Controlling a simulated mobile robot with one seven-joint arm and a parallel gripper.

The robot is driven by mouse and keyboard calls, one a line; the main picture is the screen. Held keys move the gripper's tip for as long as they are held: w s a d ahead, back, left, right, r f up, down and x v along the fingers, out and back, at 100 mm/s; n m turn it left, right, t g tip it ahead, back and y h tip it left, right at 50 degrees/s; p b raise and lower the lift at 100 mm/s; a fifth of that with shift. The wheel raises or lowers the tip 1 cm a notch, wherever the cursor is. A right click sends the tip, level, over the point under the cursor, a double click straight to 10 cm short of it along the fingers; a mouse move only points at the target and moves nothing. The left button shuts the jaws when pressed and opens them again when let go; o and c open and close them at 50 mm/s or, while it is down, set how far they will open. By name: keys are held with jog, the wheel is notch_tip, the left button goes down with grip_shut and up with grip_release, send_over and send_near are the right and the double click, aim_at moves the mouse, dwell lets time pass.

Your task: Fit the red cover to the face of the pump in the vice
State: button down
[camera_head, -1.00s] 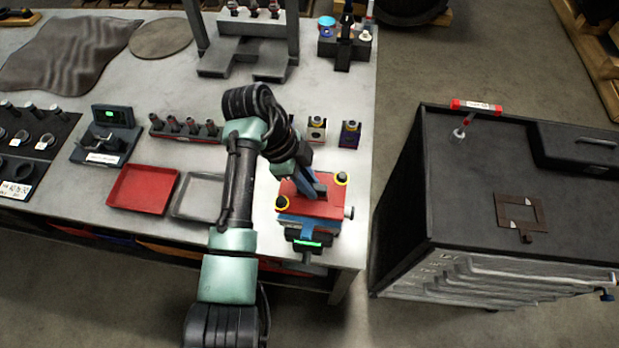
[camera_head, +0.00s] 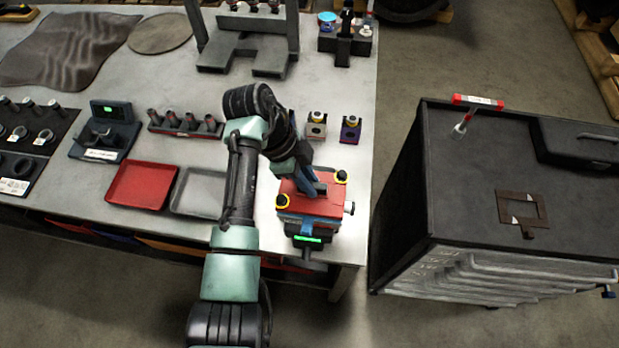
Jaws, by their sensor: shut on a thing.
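The red cover (camera_head: 325,205) lies flat over the pump held in the blue vice (camera_head: 304,231) near the bench's front right corner. The fingertips are partly hidden by the gripper body. The pump itself is mostly hidden under the cover, and I cannot tell whether the cover is fully seated on its face. A green light glows on the vice's front.
A red tray (camera_head: 142,186) and a grey tray (camera_head: 198,193) lie left of my arm. Two small blocks with yellow tops (camera_head: 350,129) stand behind the vice. A dark tool cabinet (camera_head: 465,200) stands to the right, across a floor gap.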

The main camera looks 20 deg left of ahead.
jog(key=shift+f+b, duration=0.7)
jog(key=shift+f, duration=0.2)
dwell(0.7)
jog(key=c, duration=0.7)
grip_release()
jog(key=p+v, duration=0.2)
jog(key=v, duration=1.1)
